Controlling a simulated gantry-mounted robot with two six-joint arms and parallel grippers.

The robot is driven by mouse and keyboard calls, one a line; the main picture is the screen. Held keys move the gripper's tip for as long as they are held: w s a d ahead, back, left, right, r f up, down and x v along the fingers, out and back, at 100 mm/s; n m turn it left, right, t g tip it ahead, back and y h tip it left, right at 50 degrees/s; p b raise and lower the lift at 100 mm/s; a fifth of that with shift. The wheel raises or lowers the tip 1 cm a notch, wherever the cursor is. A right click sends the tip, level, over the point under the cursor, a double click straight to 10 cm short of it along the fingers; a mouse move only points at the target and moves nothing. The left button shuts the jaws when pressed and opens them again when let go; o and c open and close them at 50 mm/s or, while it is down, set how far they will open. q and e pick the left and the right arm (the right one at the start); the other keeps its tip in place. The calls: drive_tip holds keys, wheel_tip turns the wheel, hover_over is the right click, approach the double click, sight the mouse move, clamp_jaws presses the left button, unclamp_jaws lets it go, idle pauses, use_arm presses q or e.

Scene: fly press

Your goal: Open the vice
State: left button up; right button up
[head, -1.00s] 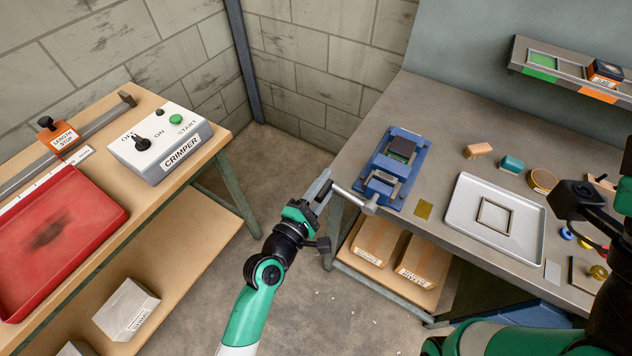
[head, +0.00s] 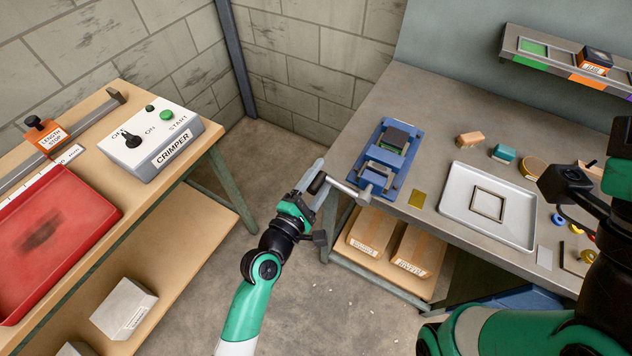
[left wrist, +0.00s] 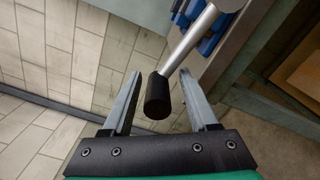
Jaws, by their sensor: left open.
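The blue vice (head: 386,158) is mounted at the left end of the grey workbench, with a dark block (head: 397,137) at its far end. Its metal crank arm (head: 345,189) sticks out past the bench edge and ends in a black knob (head: 317,183). My left gripper (head: 316,180) is open at the knob. In the left wrist view the black knob (left wrist: 157,97) sits between the two spread fingers, with gaps on both sides. My right gripper's fingers cannot be made out; dark parts of the right arm show at the right edge.
A white tray (head: 460,208) with a square frame (head: 487,204) and small coloured parts lie right of the vice. Cardboard boxes (head: 376,233) sit on the shelf below. A wooden table with the crimper box (head: 165,148) and a red tray (head: 88,215) stands left.

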use_arm(q)
drive_tip(key=p+v, duration=0.3)
drive_tip(key=v, duration=0.8)
drive_tip(key=shift+s, duration=0.2)
drive_tip(key=shift+r, duration=0.1)
